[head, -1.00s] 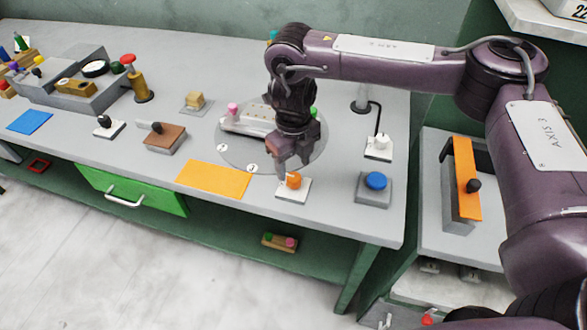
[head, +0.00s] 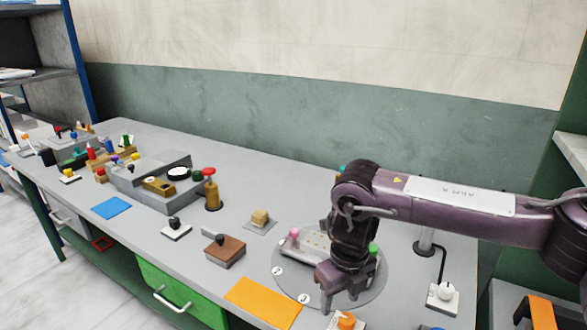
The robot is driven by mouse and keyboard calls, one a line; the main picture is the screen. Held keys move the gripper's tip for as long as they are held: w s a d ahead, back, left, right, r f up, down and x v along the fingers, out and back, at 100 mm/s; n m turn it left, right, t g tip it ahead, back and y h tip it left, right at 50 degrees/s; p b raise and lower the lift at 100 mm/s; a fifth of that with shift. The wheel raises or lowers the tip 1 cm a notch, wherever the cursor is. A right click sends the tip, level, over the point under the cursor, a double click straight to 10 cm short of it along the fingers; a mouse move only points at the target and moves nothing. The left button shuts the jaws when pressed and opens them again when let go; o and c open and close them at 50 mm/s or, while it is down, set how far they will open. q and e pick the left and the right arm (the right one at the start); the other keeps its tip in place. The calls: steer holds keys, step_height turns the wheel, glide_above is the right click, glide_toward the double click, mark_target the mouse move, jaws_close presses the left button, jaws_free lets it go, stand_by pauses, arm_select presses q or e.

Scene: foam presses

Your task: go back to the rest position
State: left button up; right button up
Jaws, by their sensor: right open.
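My right arm comes in from the right in the head view. My right gripper (head: 337,293) points down over the front part of the round grey plate (head: 290,262), with its fingers apart and nothing seen between them. An orange knob (head: 346,320) on a white base sits just below it at the bottom edge; whether they touch is hard to tell. A pale block with a pink knob (head: 294,233) and a green knob (head: 374,249) on the plate is partly hidden by my right wrist. My left gripper is not in view.
The grey bench holds an orange mat (head: 263,302), a brown block with a black knob (head: 225,252), a small tan block (head: 260,217), a grey press fixture (head: 150,180) and a blue mat (head: 110,208). A white knob switch (head: 443,295) stands right of my gripper.

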steer(key=s+a+f+y, duration=0.3)
steer(key=s+a, duration=0.1)
steer(key=a, duration=0.6)
steer(key=s+a+f+y, duration=0.3)
steer(key=s+a, duration=0.1)
steer(key=a, duration=0.6)
steer(key=s+a+r+m+t+y, duration=0.3)
steer(key=a+r+m+t+y, duration=0.1)
steer(key=a+r+m, duration=0.45)
steer(key=w+d+f+m+t+h, duration=0.1)
steer(key=w+d+m+t+h, duration=0.1)
steer(key=d+m, duration=0.65)
steer(key=w+d+f+m+t+h, duration=0.1)
steer(key=w+d+m+t+h, duration=0.15)
steer(key=d+m, duration=0.6)
steer(key=s+d+f+m+g+h, duration=0.25)
steer(key=s+d+f+m, duration=0.3)
steer(key=d, duration=0.35)
steer(key=s+d+f+m+g+h, duration=0.2)
steer(key=s+d+f+m+h, duration=0.15)
steer(key=s+d+m, duration=0.4)
step_height(320, 180, down, 30)
steer(key=s+d+g, duration=0.2)
steer(key=s+d+f+g, duration=0.1)
steer(key=s+d+f, duration=0.2)
steer(key=s+f, duration=1.6)
steer(key=shift+s+f, duration=0.25)
steer(key=shift+s, duration=0.2)
